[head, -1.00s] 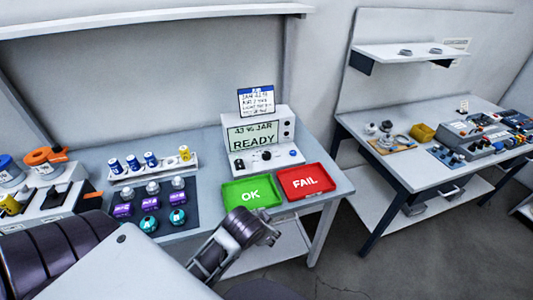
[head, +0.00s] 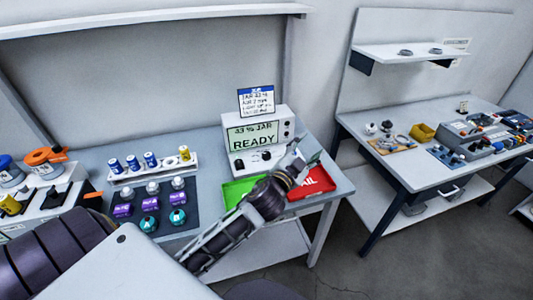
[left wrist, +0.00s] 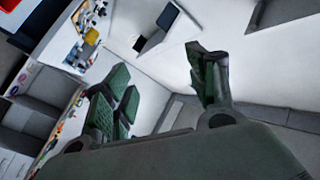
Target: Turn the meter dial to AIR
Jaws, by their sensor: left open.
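The meter (head: 252,136) is a white box at the back of the near bench. Its screen reads 43 % JAR and READY. A black knob (head: 239,164) shows on its lower front at left, and another dark knob (head: 266,155) near the middle. The blue knob at its lower right is hidden behind my left gripper. I cannot read any AIR mark. My left gripper (head: 305,160) is open and empty, at the front right of the meter. In the left wrist view its fingers (left wrist: 160,90) stand apart, with the meter out of sight. My right gripper is not in view.
A green OK tray (head: 234,192) and a red FAIL tray (head: 318,181) lie in front of the meter, partly hidden by my left arm. A note card (head: 256,101) stands on top. A dark mat (head: 160,222) with jars and a second bench (head: 400,178) are nearby.

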